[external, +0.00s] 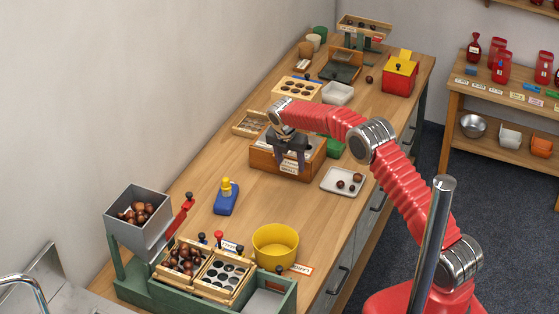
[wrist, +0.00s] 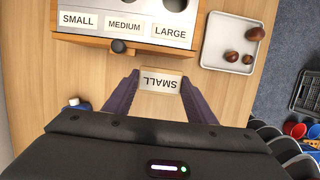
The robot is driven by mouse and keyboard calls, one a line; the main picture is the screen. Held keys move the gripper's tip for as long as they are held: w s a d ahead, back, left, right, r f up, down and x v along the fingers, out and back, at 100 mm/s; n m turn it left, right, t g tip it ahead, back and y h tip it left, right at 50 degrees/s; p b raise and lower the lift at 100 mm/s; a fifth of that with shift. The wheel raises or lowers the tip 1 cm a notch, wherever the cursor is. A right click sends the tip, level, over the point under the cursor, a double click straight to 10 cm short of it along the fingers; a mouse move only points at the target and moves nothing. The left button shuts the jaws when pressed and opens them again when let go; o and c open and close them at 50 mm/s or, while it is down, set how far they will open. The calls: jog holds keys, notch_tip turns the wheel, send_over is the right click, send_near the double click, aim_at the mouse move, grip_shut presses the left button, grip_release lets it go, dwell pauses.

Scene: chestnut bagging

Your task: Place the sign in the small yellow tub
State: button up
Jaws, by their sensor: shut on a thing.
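My gripper (external: 290,159) is in front of the wooden box in the middle of the table. In the wrist view its dark fingers (wrist: 160,82) are shut on a small light sign (wrist: 160,80) that reads SMALL, upside down in that view. The sign is held clear of the box's label face. The yellow tub (external: 276,246) stands open near the front of the table, well away from my gripper. The wrist view does not show the tub. A sign (external: 301,269) starting with LARG lies beside the tub's right side.
The wooden box (wrist: 120,40) carries SMALL, MEDIUM and LARGE labels. A white tray (external: 343,182) with chestnuts is right of it. A blue stamp-like object (external: 226,198) stands left of the tub. A green sorting stand (external: 150,286) is at the front left. Bare tabletop lies between box and tub.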

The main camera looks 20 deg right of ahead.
jog(key=shift+r, duration=1)
